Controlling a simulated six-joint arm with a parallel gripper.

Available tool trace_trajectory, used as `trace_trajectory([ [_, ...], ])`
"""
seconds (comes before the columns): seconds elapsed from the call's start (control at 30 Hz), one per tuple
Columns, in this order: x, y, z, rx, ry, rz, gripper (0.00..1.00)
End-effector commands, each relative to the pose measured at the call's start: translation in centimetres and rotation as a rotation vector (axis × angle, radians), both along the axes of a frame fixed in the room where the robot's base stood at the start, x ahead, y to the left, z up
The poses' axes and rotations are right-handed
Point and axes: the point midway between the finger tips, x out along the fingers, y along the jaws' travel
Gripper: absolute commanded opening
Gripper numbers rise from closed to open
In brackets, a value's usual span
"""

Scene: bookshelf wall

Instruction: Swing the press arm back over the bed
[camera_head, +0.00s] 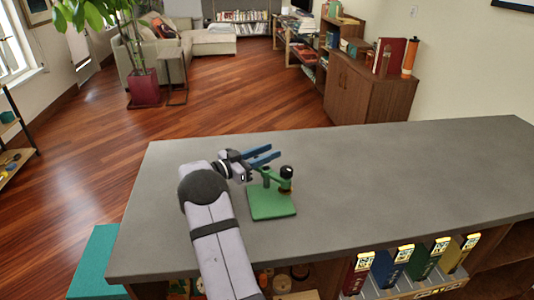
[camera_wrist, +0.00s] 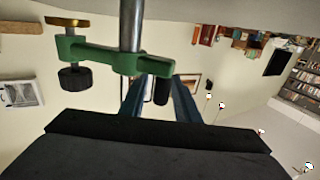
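The small press stands on the grey counter. Its flat green bed (camera_head: 272,206) lies on the top, and its green press arm (camera_head: 275,177) sits on a post. In the head view the arm's black-knobbed end (camera_head: 286,172) points right, at about the bed's back right edge. The wrist view shows the press arm (camera_wrist: 100,54) across the metal post (camera_wrist: 132,25), with a brass disc and black knob (camera_wrist: 75,78) at one end. A black peg (camera_wrist: 161,90) at the other end appears between the blue fingers of my gripper (camera_wrist: 160,95). The fingers are apart; contact is not clear.
The grey counter (camera_head: 400,165) is clear to the right of the press. Several bound books (camera_head: 390,267) stand on a shelf below its front edge. A wooden cabinet (camera_head: 365,90) and a potted plant (camera_head: 143,88) stand away on the floor.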

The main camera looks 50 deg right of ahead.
Motion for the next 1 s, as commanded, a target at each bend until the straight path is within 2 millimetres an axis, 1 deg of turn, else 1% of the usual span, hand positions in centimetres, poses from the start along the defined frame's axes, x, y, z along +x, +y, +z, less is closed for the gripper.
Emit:
trace_trajectory([
  [0.3,0.0,0.1,0.0,0.001,0.000,0.001,0.32],
  [0.43,0.3,0.6,-0.1,0.000,-0.001,0.001,0.32],
  [0.57,0.8,2.0,-0.2,0.000,-0.001,0.004,0.32],
  [0.8,1.8,5.2,-0.2,0.000,0.000,0.002,0.32],
  [1.0,2.3,6.7,-0.1,0.000,-0.001,0.001,0.32],
])
